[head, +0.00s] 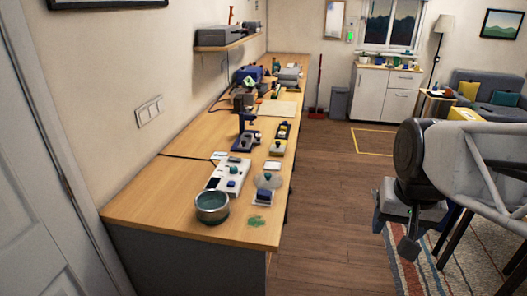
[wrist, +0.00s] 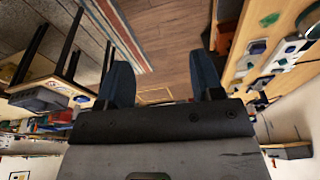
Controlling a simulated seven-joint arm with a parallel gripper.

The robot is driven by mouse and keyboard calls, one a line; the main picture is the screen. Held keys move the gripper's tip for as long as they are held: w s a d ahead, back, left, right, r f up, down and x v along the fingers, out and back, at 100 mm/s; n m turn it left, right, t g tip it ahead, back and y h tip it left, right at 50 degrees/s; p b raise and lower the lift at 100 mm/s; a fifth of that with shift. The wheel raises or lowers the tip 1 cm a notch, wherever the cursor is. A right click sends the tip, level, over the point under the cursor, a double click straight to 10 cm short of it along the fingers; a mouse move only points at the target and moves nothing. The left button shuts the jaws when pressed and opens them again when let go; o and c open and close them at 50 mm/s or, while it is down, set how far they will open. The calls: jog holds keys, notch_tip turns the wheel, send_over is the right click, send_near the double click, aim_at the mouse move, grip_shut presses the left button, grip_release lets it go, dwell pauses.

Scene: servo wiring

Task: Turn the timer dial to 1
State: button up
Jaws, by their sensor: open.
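My gripper (head: 408,245) hangs over the floor to the right of the long workbench (head: 150,205), well apart from it. In the wrist view its two dark fingers (wrist: 162,82) are spread, with nothing between them. No timer dial can be made out for certain. A white panel (head: 222,190) with small dark and teal parts lies on the near half of the bench. The bench also shows at the right of the wrist view (wrist: 240,68).
A teal-lined bowl (head: 212,207) stands near the bench's front end, with green bits (head: 256,221) beside it. A blue stand (head: 246,135) and other devices crowd the bench farther back. A shelf (head: 228,42) juts from the wall above. The wooden floor (head: 325,200) between bench and gripper is clear.

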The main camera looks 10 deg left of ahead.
jog(key=w+a+r+m, duration=0.1)
jog(key=w+a, duration=0.3)
jog(key=w, duration=0.4)
jog(key=w+a+r+m, duration=0.1)
jog(key=w+a+r, duration=0.15)
jog(key=w, duration=0.45)
jog(key=m+g, duration=0.2)
jog(key=m, duration=0.2)
send_over(235, 167)
jog(key=f, duration=1.8)
jog(key=shift+s+d+f, duration=0.25)
jog(key=shift+s+d, duration=0.05)
jog(key=shift+w+a+f, duration=0.15)
jog(key=shift+a+f, duration=0.1)
jog(key=shift+a, duration=0.1)
jog(key=shift+f, duration=0.1)
jog(key=shift+f, duration=3.8)
jog(key=c, duration=0.9)
